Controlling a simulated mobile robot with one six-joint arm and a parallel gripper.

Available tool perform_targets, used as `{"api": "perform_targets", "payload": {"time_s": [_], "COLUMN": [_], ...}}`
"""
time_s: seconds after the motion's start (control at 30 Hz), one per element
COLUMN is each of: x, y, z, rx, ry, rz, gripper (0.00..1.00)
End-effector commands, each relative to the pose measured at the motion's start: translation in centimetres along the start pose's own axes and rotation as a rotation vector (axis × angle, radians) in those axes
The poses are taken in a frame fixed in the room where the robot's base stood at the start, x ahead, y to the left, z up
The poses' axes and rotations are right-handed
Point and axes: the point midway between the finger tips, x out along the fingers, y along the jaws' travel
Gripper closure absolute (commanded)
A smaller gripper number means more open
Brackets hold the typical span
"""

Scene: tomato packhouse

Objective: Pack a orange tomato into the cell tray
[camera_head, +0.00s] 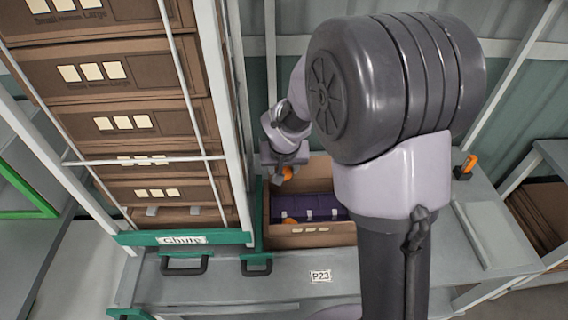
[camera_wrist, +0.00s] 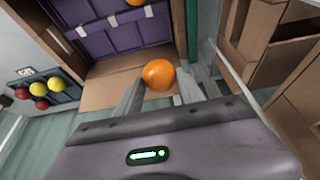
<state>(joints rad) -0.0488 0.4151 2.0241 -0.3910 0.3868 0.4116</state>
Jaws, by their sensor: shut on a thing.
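My gripper (camera_head: 286,166) is shut on an orange tomato (camera_wrist: 158,74), which sits between the two grey fingers in the wrist view. The same tomato shows below the gripper in the head view (camera_head: 288,173). The purple cell tray (camera_head: 318,203) lies inside an open cardboard box, and it also fills the upper part of the wrist view (camera_wrist: 121,38). Another orange tomato (camera_head: 290,221) sits at the tray's near left; its edge shows at the top of the wrist view. The held tomato appears above the box's far left part. My arm hides the box's right side.
The cardboard box (camera_head: 298,240) stands on a grey bench (camera_head: 285,291). A tall rack of stacked brown boxes (camera_head: 130,122), with a "Chute" sign (camera_head: 183,239), rises close on the left. In the wrist view, a dark tray (camera_wrist: 62,97) at left holds red and yellow tomatoes.

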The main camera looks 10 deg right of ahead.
Motion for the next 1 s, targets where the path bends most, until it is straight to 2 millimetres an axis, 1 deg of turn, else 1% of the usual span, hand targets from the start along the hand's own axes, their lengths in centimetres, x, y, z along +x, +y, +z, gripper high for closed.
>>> {"api": "perform_targets", "payload": {"time_s": [0.03, 0.1, 0.2, 0.3, 0.47, 0.53, 0.67, 0.9, 1.0], "x": [2.0, 3.9, 5.6, 6.3, 6.7, 7.3, 8.7, 11.9, 12.6], "y": [0.0, 0.0, 0.0, 0.0, 0.0, 0.0, 0.0, 0.0, 0.0], "z": [0.9, 1.7, 2.4, 2.6, 2.8, 3.0, 3.6, 4.9, 5.2], "rx": [-0.001, -0.001, -0.001, -0.001, -0.002, -0.001, -0.001, -0.001, -0.001], "ry": [-0.001, -0.002, 0.000, 0.000, 0.001, 0.001, 0.000, 0.001, 0.001], "rz": [0.000, 0.001, 0.000, 0.000, 0.000, -0.001, 0.000, -0.001, -0.001], "gripper": [0.74, 0.74, 0.74, 0.74, 0.74, 0.74, 0.74, 0.74, 0.74]}}
